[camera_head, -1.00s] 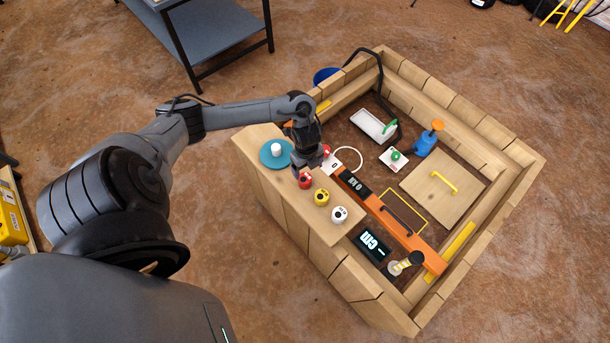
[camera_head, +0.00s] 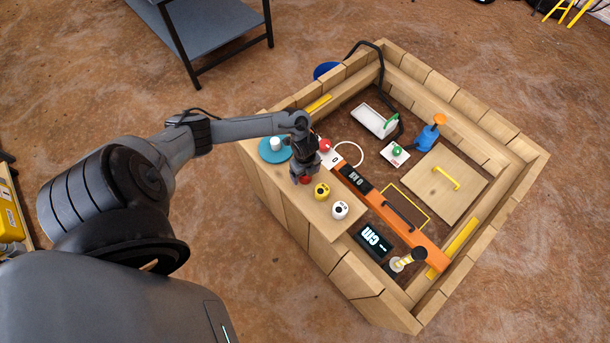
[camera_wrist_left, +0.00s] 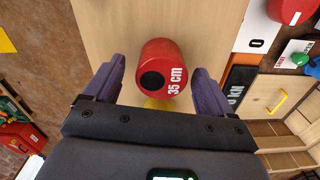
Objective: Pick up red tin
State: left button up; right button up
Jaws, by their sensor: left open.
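The red tin (camera_head: 305,181), marked 35 cm, stands on a wooden ledge and is mostly covered by my left gripper (camera_head: 305,175) in the head view. In the left wrist view the red tin (camera_wrist_left: 165,62) lies between the two purple fingers of my left gripper (camera_wrist_left: 158,82). The fingers are open, with a gap on each side of the tin. My right gripper is in neither view.
A yellow tin (camera_head: 322,191) and a white tin (camera_head: 340,210) stand beside the red tin on the ledge. A blue plate with a white piece (camera_head: 275,143) is at the ledge's left end. Another red object (camera_head: 324,146) and an orange bar (camera_head: 410,236) lie behind.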

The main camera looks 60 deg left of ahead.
pick_arm(q)
jog(key=shift+f, duration=0.2)
jog(key=shift+c, duration=0.6)
jog(key=c, duration=1.2)
jog(key=shift+r, duration=0.15)
jog(key=shift+c, duration=0.2)
jog(key=shift+r, duration=0.5)
jog(key=r, duration=0.1)
jog(key=d+r+p, duration=0.1)
jog(key=r, duration=0.1)
jog(key=shift+w+r+p, duration=0.2)
jog(key=shift+r+p, duration=0.1)
jog(key=w+d+r, duration=0.1)
jog(key=d, duration=0.2)
jog(key=w+d+r+p, duration=0.1)
jog(key=d+r, duration=0.1)
jog(key=d, duration=0.1)
jog(key=d+r+p, duration=0.1)
jog(key=d+r, duration=0.1)
jog(key=shift+w+d+r, duration=0.25)
jog(key=shift+w+d, duration=0.15)
jog(key=shift+w+d+r, duration=0.2)
jog(key=shift+d+r, duration=0.15)
jog(key=shift+d, duration=0.3)
